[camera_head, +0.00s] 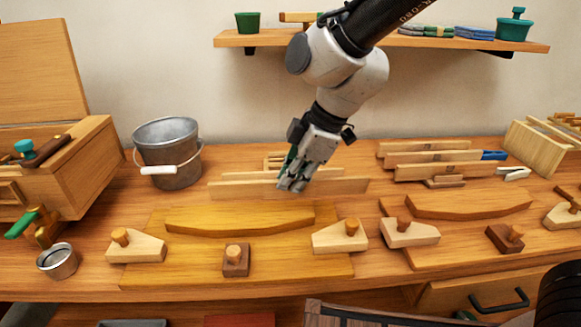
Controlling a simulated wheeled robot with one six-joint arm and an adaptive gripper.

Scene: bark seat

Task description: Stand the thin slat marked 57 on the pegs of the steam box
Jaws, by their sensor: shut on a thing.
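My gripper (293,184) points down at the middle of the bench, over long thin pale wooden slats lying left to right. It is shut on a slat, seemingly the front one (238,190); the fingers cover the grip. A second slat (332,172) shows just behind. More slats (430,157) stand on edge, one behind another, at the right rear. No marking 57 is readable. An open wooden box (85,172) with its lid raised stands at the left; I cannot tell whether it is the steam box, and no pegs show clearly.
A metal bucket (168,155) stands left of the slats. In front lie curved wooden forms (240,218) (470,204) with knobbed blocks around them. A tin cup (57,262) is at the front left. A wall shelf (270,40) hangs behind my arm.

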